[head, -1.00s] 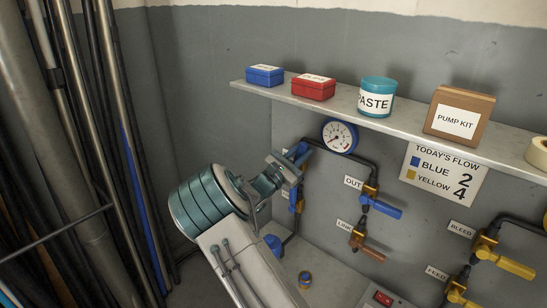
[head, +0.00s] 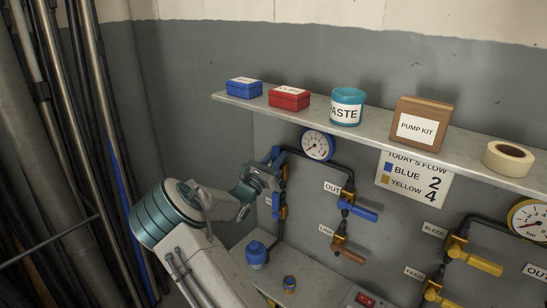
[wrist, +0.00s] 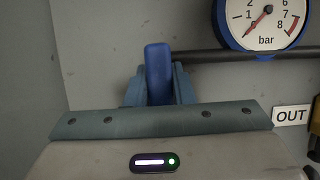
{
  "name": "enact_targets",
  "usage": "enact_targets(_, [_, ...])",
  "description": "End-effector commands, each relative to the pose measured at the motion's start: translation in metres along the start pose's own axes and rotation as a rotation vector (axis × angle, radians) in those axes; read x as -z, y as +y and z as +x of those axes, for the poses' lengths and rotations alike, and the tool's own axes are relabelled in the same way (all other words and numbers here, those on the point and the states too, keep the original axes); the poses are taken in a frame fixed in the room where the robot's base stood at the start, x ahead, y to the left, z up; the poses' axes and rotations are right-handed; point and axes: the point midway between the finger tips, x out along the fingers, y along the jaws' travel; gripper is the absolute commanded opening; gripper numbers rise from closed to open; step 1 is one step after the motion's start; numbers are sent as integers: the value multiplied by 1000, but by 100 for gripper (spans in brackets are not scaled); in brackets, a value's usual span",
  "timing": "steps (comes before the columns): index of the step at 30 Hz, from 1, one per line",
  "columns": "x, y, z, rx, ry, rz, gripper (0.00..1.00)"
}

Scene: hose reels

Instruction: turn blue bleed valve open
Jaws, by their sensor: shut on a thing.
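The blue bleed valve's lever (head: 277,155) is at the upper left of the wall piping, partly hidden by my gripper (head: 270,172). In the wrist view a blue lever (wrist: 158,72) stands upright between my gripper's fingers (wrist: 158,90), which are shut on it. The lever's far end and its valve body are mostly hidden there. Below my gripper, another blue lever (head: 276,205) hangs down beside brass fittings, with a partly hidden label. The blue-rimmed gauge (head: 318,146) is right of the gripped lever; its needle points to the lower left.
The shelf (head: 390,145) above holds boxes, a paste jar (head: 347,107) and a tape roll (head: 508,160). The OUT valve's blue lever (head: 357,211) and a brown lever (head: 350,255) are to the right. Poles (head: 90,150) lean at the left. A blue knob (head: 256,254) stands on the ledge below.

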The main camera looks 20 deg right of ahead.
Motion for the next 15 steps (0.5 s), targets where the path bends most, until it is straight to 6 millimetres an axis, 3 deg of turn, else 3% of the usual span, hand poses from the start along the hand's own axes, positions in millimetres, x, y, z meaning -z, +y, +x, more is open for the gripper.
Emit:
enact_targets(4, [-2,2,0,-5,-4,0,0])
enact_targets(5, [-2,2,0,-5,-4,0,27])
enact_targets(7, [-2,2,0,-5,-4,1,44])
enact_targets(15, [-2,2,-1,-4,-2,1,44])
